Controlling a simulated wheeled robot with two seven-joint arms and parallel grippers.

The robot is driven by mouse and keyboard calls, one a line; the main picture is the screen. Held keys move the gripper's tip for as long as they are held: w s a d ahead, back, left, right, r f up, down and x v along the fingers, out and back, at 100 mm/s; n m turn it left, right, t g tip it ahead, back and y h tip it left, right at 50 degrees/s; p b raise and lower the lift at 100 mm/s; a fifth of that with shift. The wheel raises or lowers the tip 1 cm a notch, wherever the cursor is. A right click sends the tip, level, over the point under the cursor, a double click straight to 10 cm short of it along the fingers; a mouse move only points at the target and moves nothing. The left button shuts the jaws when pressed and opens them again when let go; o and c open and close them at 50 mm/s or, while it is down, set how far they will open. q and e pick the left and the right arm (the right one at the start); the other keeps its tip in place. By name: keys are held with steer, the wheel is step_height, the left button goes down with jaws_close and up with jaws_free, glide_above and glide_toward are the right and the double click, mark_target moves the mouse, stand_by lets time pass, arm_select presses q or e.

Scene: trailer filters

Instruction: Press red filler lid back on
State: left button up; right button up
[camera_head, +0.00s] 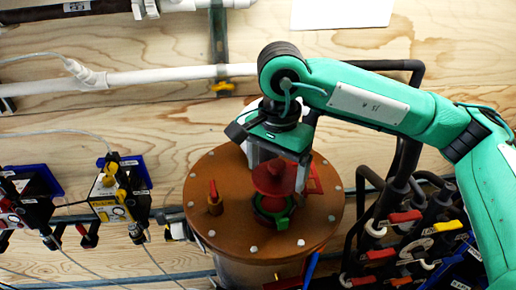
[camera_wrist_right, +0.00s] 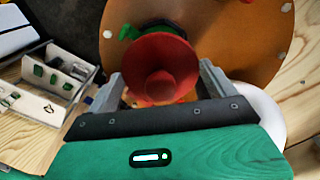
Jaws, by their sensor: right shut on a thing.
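The red filler lid (camera_head: 273,179) is a funnel-shaped red piece above the brown tank top (camera_head: 227,167). My right gripper (camera_head: 276,184) comes from above and is shut on the lid, which sits between its two fingers. In the right wrist view the lid (camera_wrist_right: 160,68) fills the space between the fingers of the gripper (camera_wrist_right: 163,85). Below the lid is the filler opening with a green clamp (camera_head: 277,217); the clamp also shows in the right wrist view (camera_wrist_right: 129,32). Whether the lid touches the opening, I cannot tell. My left gripper is not in view.
A small red-handled valve (camera_head: 214,198) stands on the tank top, left of the lid. Black hoses and valves with red and yellow handles (camera_head: 405,217) crowd the right. Blue-and-black units (camera_head: 122,187) hang at the left. A white pipe (camera_head: 150,78) runs behind.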

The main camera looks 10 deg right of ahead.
mark_target(275, 181)
steer(key=shift+w+a+r, duration=0.1)
steer(key=shift+s+f, duration=0.2)
steer(key=shift+f, duration=1)
step_height(275, 181, down, 3)
steer(key=shift+r+b, duration=0.1)
steer(key=shift+b, duration=0.9)
steer(key=shift+f+b, duration=0.5)
steer(key=shift+b, duration=0.1)
steer(key=shift+w, duration=0.1)
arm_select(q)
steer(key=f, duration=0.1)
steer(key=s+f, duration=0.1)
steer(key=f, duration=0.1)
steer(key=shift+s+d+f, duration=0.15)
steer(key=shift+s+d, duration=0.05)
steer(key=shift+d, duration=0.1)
